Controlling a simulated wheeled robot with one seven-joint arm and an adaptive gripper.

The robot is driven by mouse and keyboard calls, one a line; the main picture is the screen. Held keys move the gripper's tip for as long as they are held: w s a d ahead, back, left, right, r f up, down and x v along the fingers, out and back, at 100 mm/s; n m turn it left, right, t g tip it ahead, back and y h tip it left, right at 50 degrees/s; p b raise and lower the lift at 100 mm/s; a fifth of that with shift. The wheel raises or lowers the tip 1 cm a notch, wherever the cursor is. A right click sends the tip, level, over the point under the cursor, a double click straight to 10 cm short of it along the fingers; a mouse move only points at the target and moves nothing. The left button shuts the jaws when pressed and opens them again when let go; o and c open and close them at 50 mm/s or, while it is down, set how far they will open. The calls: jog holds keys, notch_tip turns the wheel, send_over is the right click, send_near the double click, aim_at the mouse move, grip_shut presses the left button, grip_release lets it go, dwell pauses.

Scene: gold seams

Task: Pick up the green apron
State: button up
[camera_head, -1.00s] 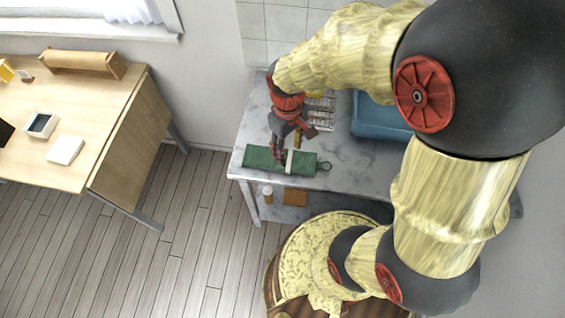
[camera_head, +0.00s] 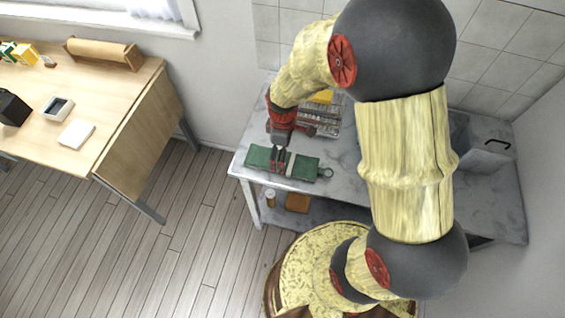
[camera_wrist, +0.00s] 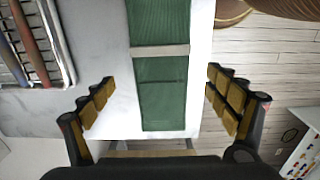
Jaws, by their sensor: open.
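The green apron (camera_head: 305,168) lies folded into a long flat bundle with a pale band across it, near the front edge of the grey marble-topped table (camera_head: 345,185). A small dark loop shows at its right end. My gripper (camera_head: 278,165) is at the apron, over its left-middle part. In the wrist view the apron (camera_wrist: 163,100) runs up the picture between the fingers of my gripper (camera_wrist: 165,105). The fingers are spread wide, one on each side, with a gap to the apron. The gripper holds nothing.
A tray with rods (camera_wrist: 38,45) lies behind the apron on the table. A grey-blue bin (camera_head: 485,150) stands at the right end. Open floor lies between.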

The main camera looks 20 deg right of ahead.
aim_at(290, 164)
notch_tip(290, 164, down, 4)
jog(key=shift+a+f+b, duration=0.1)
jog(key=shift+b, duration=0.5)
jog(key=shift+c, duration=1.2)
jog(key=c, duration=1.1)
jog(key=shift+c, duration=0.4)
